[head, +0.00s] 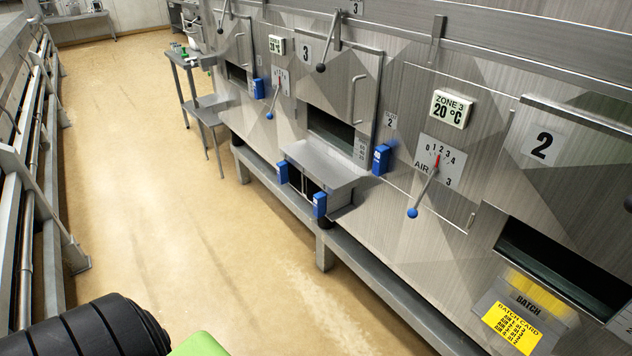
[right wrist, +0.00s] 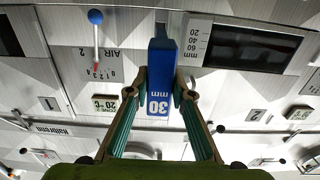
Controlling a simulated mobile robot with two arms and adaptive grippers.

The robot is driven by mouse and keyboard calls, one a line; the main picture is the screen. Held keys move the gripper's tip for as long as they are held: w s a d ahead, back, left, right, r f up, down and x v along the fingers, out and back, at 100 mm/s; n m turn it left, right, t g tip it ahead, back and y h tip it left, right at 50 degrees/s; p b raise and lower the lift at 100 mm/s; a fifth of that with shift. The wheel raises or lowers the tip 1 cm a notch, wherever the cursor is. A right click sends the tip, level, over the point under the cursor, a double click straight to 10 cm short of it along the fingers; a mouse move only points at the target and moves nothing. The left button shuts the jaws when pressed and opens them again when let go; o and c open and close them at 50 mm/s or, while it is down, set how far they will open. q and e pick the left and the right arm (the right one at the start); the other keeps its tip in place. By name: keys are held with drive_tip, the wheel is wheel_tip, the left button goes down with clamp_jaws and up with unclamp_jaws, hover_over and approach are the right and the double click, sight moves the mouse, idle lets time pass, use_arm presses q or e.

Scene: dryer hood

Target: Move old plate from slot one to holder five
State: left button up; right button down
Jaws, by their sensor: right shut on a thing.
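In the right wrist view, which shows the hood upside down, my right gripper (right wrist: 163,90) is shut on a blue plate (right wrist: 160,65) marked 30 mm, with one teal-padded finger on each side. The plate's far end is in front of the metal hood wall; I cannot tell whether it touches it. Beside it are a scale marked 20, 40, 60 mm (right wrist: 197,44) and a dark slot (right wrist: 252,48). The head view shows other blue pieces on the hood front (head: 381,158), (head: 320,205), (head: 283,172), (head: 258,88). Neither gripper shows in the head view.
An air lever with a blue knob (right wrist: 95,17) hangs near the held plate. In the head view, another air lever (head: 424,192), a metal shelf (head: 325,166) and a yellow batch card (head: 512,329) stick out from the hood. The floor aisle (head: 150,180) is clear.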

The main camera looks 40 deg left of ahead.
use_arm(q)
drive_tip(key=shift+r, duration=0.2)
use_arm(e)
drive_tip(key=v, duration=0.6)
drive_tip(key=shift+s+a, duration=0.15)
drive_tip(key=shift+s, duration=0.2)
drive_tip(key=shift+w, duration=0.1)
drive_tip(key=x, duration=0.9)
drive_tip(key=shift+w+r, duration=0.1)
drive_tip(key=shift+w, duration=0.25)
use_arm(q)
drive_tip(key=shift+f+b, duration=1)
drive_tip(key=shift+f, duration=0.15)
use_arm(e)
drive_tip(key=s+a+r+n+y, duration=0.1)
drive_tip(key=s+a+r+y, duration=0.1)
drive_tip(key=s+a, duration=0.4)
drive_tip(key=s+a+r+n+y, duration=0.1)
drive_tip(key=s+a+r+y, duration=0.1)
drive_tip(key=s+a, duration=0.5)
drive_tip(key=shift+s+r+n+t, duration=0.3)
drive_tip(key=shift+s+r+n, duration=0.1)
drive_tip(key=shift+s, duration=0.45)
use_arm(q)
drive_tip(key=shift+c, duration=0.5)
